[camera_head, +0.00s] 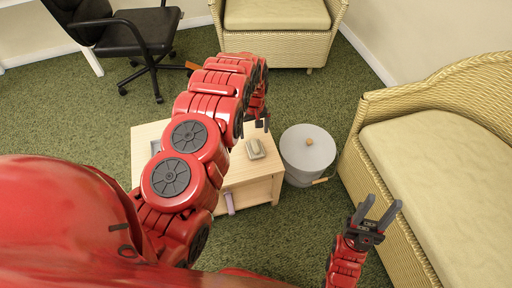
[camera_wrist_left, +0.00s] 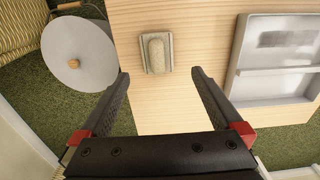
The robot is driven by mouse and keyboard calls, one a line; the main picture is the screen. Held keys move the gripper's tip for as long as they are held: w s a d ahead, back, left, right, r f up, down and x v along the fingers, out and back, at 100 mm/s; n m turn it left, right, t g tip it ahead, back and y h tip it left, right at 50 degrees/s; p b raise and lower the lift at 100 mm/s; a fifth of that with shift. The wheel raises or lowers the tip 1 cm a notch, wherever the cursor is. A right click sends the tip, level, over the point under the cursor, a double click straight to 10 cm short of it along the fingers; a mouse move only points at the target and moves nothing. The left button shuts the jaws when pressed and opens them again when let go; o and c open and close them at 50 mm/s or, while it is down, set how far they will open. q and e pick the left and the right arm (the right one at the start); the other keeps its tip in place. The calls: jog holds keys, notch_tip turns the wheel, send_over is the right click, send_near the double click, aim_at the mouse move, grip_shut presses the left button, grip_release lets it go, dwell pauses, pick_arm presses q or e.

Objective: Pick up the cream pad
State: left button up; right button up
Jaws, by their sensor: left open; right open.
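The cream pad (camera_head: 255,148) lies on a small light wood table (camera_head: 262,188), near its right edge in the head view. In the left wrist view the pad (camera_wrist_left: 157,55) shows as a rounded cream piece on a flat, paler base. My left gripper (camera_head: 257,122) is above the table, partly hidden by its own arm. In the left wrist view the left gripper (camera_wrist_left: 160,75) is open and empty, with the pad just beyond and between its fingertips. I cannot tell the height gap. My right gripper (camera_head: 381,203) is open and empty, near the sofa.
A grey tray (camera_wrist_left: 275,60) lies on the table. A round white-grey bin (camera_head: 307,150) with a knobbed lid stands beside the table. A wicker sofa (camera_head: 440,165) is on the right, a wicker armchair (camera_head: 277,15) behind, and a black office chair (camera_head: 140,35) back left.

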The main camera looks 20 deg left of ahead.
aim_at(256, 146)
pick_arm(q)
notch_tip(256, 146, down, 7)
jog(key=shift+w+r+b, duration=0.1)
jog(key=shift+b, duration=0.35)
jog(key=shift+d+f+b, duration=0.15)
jog(key=shift+f+b, duration=0.55)
jog(key=shift+f, duration=0.65)
jog(key=shift+d+f+b, duration=0.1)
jog(key=shift+f+b, duration=0.55)
jog(key=shift+f, duration=0.7)
jog(key=shift+r, duration=0.15)
jog(key=shift+c, duration=0.4)
jog(key=c, duration=1.1)
